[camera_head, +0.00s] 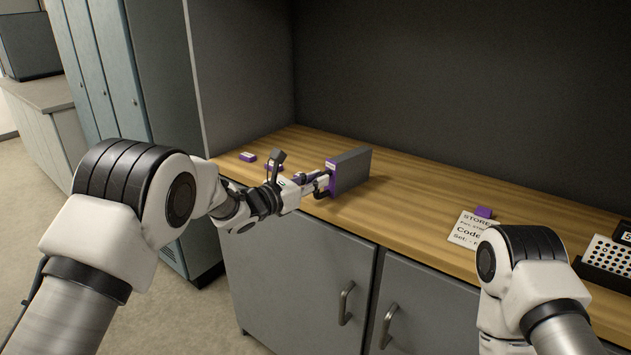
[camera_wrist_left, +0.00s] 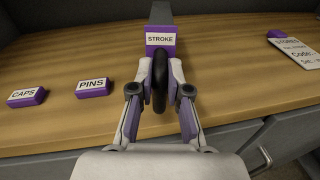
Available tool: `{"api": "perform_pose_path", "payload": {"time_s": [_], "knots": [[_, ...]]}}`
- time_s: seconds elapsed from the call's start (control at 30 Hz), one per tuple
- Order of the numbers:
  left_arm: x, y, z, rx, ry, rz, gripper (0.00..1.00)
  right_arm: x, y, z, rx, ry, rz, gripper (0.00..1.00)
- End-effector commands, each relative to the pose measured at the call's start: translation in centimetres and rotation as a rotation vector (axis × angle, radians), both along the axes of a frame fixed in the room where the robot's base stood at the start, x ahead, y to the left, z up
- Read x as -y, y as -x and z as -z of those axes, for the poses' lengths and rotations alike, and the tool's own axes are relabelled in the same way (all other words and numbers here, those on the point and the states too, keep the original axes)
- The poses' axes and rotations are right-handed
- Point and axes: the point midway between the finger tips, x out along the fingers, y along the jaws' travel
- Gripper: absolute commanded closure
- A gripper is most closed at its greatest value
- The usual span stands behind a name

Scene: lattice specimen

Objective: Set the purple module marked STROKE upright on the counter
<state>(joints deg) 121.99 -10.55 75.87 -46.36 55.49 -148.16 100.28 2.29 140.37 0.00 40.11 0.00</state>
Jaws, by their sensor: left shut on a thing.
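The module marked STROKE is a grey box with a purple front (camera_head: 334,180); its white label faces my left gripper. In the left wrist view, the purple front (camera_wrist_left: 161,51) and grey body show straight ahead, with the lettering level. A black ring-like handle (camera_wrist_left: 160,80) stands out from the front. My left gripper (camera_head: 322,184) is shut on this handle, its fingers on either side of it in the left wrist view (camera_wrist_left: 160,92). The module is at the counter (camera_head: 420,210); I cannot tell whether its underside touches. My right gripper is out of view.
Small purple blocks marked CAPS (camera_wrist_left: 27,97) and PINS (camera_wrist_left: 93,87) lie left of the module. A printed card (camera_head: 466,232), another purple block (camera_head: 483,212) and a dark rack with a white holed panel (camera_head: 608,254) are to the right. Bare counter lies between.

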Motion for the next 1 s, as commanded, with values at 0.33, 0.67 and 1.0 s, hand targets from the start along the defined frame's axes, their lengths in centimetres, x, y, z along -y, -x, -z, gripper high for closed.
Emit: {"api": "perform_pose_path", "payload": {"time_s": [0.33,0.67,1.0], "knots": [[0.00,-0.01,0.14,0.001,0.000,0.000,0.80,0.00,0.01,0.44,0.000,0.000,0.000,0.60],[0.00,0.02,0.25,-0.001,0.000,0.000,0.44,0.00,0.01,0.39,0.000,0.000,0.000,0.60],[0.01,0.00,0.19,0.000,0.000,0.000,0.00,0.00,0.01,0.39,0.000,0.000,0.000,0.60]]}}
